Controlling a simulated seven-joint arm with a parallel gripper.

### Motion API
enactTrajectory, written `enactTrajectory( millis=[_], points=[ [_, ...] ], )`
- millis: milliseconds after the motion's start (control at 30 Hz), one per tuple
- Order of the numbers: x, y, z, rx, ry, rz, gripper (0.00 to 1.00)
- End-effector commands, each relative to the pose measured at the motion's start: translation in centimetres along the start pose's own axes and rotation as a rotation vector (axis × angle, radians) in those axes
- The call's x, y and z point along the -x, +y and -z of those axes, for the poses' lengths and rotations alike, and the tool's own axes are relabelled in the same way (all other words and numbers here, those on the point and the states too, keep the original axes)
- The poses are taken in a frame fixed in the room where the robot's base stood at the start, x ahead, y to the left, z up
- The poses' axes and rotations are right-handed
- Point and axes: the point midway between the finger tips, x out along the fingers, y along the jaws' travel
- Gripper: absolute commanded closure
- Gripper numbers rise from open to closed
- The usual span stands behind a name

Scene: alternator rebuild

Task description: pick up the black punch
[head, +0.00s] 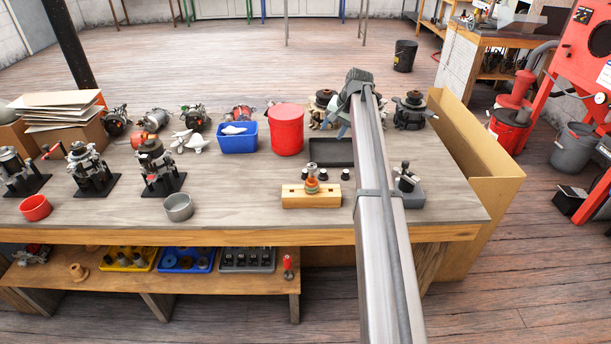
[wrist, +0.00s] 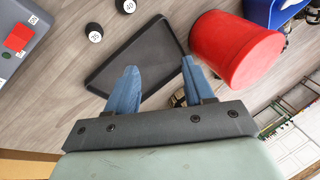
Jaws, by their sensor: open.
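I cannot tell for sure which item is the black punch. Small black cylinders with pale, numbered tops stand in front of the black tray; one is marked 35 (wrist: 95,32) and another 40 (wrist: 125,6). In the head view, one black cylinder (head: 346,175) stands between the wooden block and my arm. A dark upright piece (head: 405,177) also sits on a grey block right of my arm. My gripper (wrist: 158,66) is open and empty, its two blue-grey fingers apart above the tray; the head view partly hides it behind my arm.
The black tray (head: 329,152) looks empty. A red bucket (head: 287,131) stands left of it, beside a blue bin (head: 238,140).

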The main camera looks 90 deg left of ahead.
Motion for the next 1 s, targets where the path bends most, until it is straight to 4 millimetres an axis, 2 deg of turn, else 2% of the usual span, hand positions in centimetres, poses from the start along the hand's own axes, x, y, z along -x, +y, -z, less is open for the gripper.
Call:
enactTrajectory(
  millis=[33,100,233,367,533,667,1000],
  points=[
    [-1.1,-1.9,-1.0,0.028,-0.041,-0.062,0.48],
    [-2.0,-3.4,-2.6,0.055,-0.092,-0.152,0.48],
    [-2.9,-5.3,-4.8,0.087,-0.155,-0.279,0.48],
    [-3.2,-6.3,-6.0,0.099,-0.186,-0.350,0.48],
    [-3.8,-6.2,-6.5,0.102,-0.196,-0.373,0.48],
    [-5.1,-5.7,-6.8,0.102,-0.196,-0.372,0.48],
    [-10.2,-3.7,-7.6,0.102,-0.195,-0.369,0.48]
  ],
)
